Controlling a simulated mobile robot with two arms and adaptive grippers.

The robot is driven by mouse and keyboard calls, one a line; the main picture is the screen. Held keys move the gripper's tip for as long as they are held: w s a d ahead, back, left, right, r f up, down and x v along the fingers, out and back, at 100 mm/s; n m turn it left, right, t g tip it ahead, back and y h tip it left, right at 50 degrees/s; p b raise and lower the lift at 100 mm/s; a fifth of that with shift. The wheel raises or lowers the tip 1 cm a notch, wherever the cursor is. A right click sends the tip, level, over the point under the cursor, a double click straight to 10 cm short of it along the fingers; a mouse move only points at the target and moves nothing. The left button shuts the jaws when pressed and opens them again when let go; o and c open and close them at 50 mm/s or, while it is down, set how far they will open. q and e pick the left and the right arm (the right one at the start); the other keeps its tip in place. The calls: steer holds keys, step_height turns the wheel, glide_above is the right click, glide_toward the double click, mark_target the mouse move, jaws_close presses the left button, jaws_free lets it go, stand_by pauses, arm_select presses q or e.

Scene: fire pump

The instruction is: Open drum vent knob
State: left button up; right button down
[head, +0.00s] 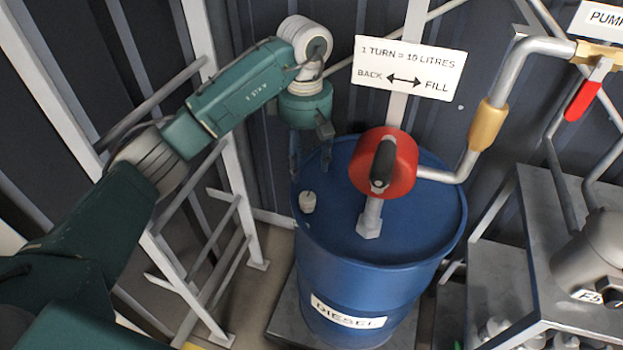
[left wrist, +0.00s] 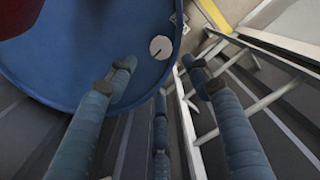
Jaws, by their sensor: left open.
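The blue diesel drum (head: 420,235) stands upright in the middle of the head view. Its small whitish vent knob (head: 307,201) sits on the left part of the drum top, near the rim. In the left wrist view the knob (left wrist: 161,47) is a pale disc with a dark line on it, beyond the fingertips and between them. My left gripper (head: 311,158) points down above the drum's back left rim, apart from the knob. Its fingers (left wrist: 158,72) are spread, with nothing between them. My right gripper is not in view.
A red pump (head: 403,165) with a black handle rises from the drum top, right of the knob. A pale ladder-like frame (head: 235,170) stands left of the drum. A bent pipe (head: 500,85) runs from the pump to the upper right. A grey bench (head: 535,190) stands right.

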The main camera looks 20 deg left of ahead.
mark_target(306, 196)
arm_select(q)
steer(key=shift+s+f+p, duration=0.35)
steer(key=shift+s+f, duration=0.3)
steer(key=shift+f, duration=0.3)
step_height(306, 196, down, 3)
steer(key=shift+f+p, duration=0.2)
steer(key=shift+p, duration=0.25)
steer(key=f, duration=0.3)
steer(key=shift+w+p, duration=0.25)
steer(key=shift+p, duration=0.1)
steer(key=shift+f, duration=1)
steer(key=c, duration=1.1)
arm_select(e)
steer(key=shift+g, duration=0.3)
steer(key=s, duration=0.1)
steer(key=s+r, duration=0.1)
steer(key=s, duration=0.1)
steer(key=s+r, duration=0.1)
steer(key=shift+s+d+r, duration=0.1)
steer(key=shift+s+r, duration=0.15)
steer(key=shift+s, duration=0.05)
